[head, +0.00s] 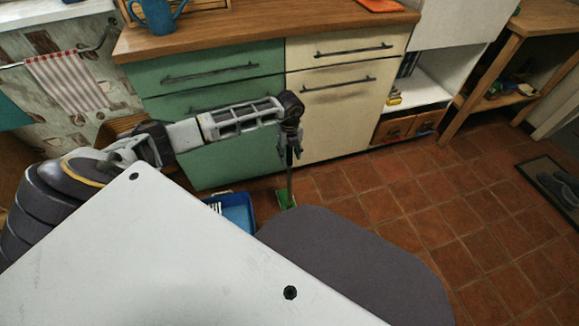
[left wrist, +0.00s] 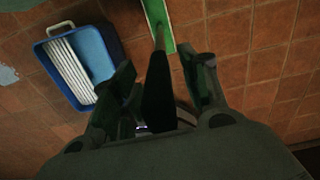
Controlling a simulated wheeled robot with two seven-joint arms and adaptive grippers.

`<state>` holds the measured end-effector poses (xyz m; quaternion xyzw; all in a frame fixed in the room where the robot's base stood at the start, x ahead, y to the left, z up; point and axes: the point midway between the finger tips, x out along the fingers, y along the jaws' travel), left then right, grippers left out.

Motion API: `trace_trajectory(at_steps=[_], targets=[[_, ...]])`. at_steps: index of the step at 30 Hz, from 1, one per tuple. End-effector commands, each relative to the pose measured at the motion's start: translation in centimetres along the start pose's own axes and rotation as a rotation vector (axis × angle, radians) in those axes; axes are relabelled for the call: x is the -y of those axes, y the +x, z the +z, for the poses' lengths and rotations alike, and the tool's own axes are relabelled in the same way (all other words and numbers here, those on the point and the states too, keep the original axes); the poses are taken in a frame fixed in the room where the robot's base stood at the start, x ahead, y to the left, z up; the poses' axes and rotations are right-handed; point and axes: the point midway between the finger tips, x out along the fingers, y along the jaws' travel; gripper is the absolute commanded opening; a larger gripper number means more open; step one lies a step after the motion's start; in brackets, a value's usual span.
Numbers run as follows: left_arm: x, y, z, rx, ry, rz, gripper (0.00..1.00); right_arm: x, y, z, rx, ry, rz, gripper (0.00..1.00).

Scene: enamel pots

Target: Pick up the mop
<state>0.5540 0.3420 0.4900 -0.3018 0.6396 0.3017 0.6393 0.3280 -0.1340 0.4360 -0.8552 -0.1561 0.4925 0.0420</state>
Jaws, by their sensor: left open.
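The mop has a green head (head: 287,198) on the tiled floor and a thin dark pole (head: 290,178) rising from it. In the left wrist view, the green head (left wrist: 158,20) is at the top and the dark handle (left wrist: 158,85) runs down between my fingers. My left gripper (head: 291,138) points down above the mop in the head view. In the left wrist view, its two fingers (left wrist: 165,72) stand apart on either side of the handle, with visible gaps. The handle's top end is hidden by the gripper. My right gripper is not in view.
A blue bucket (head: 236,210) with a white slatted insert stands left of the mop head; it also shows in the left wrist view (left wrist: 112,55). Green drawers (head: 222,75) and a cream cabinet (head: 335,120) stand behind. Open tiled floor (head: 430,195) lies to the right.

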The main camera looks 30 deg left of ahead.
Motion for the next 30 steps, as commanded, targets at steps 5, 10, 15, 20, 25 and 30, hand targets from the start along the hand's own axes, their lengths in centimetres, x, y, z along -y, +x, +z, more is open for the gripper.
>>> trace_trajectory(at_steps=[5,10,15,20,25,30], targets=[[-0.01,-0.01,0.01,0.0,0.0,0.0,0.32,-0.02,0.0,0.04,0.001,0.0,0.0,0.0],[-0.01,-0.01,0.01,0.0,0.0,0.0,0.1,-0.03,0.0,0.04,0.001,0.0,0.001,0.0],[-0.01,-0.02,0.02,0.0,0.0,0.0,0.0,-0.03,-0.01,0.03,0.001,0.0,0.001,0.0],[0.04,-0.1,0.06,0.001,0.0,-0.001,0.0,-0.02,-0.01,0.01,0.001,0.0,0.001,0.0],[0.04,-0.13,0.06,0.001,0.0,-0.001,0.0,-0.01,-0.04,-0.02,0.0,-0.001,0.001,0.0],[0.04,-0.67,0.08,0.002,0.0,-0.001,0.0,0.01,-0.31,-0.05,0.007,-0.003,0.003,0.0]])
